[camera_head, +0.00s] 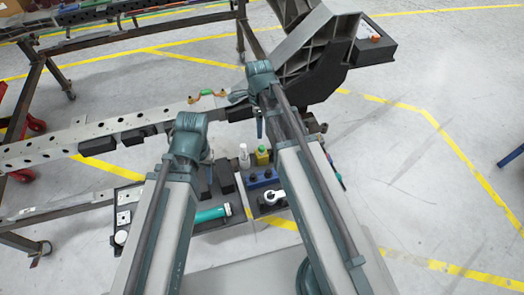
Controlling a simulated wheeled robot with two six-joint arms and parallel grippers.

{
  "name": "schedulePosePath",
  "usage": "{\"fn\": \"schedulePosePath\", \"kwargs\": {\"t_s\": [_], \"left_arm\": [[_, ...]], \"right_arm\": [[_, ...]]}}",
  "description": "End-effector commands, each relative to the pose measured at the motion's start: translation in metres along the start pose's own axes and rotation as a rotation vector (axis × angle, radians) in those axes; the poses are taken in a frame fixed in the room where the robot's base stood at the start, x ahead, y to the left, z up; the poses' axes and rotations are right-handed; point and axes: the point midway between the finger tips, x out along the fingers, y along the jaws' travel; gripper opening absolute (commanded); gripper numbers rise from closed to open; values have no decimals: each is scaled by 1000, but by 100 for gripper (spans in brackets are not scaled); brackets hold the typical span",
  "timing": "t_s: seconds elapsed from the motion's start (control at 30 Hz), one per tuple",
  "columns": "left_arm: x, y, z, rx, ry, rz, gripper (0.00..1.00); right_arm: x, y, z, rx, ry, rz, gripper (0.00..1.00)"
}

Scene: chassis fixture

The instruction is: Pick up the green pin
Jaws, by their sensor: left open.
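On the perforated grey rail, a small green piece (207,92) lies between two small orange pieces. It may be the green pin, but it is too small to tell. My left arm comes up from the bottom, and its gripper (215,180) hangs over the tool tray with dark fingers apart, well below and in front of the green piece. It appears empty. My right arm reaches up to a joint beside the large grey bracket; its gripper is hidden.
A dark tray (240,215) holds a teal cylinder (213,214), a blue block (262,178), a white bottle (244,155) and a yellow-green bottle (262,156). The large grey bracket (318,50) stands behind my right arm.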

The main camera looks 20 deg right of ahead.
Motion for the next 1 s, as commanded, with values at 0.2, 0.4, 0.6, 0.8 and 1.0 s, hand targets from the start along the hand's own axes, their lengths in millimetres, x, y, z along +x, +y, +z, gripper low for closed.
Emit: {"fn": "schedulePosePath", "kwargs": {"t_s": [0.2,0.4,0.6,0.8,1.0], "left_arm": [[34,3,-2,0,0,0,50],[62,6,-4,0,0,0,50],[80,8,-5,0,0,0,50],[79,8,-5,0,0,0,50],[92,9,-6,0,0,0,50]], "right_arm": [[34,0,0,-2,0,0,72],[63,0,0,-2,0,0,72],[80,0,0,-2,0,0,72],[79,0,-1,-2,0,0,72],[93,2,-3,-2,0,0,72]]}}
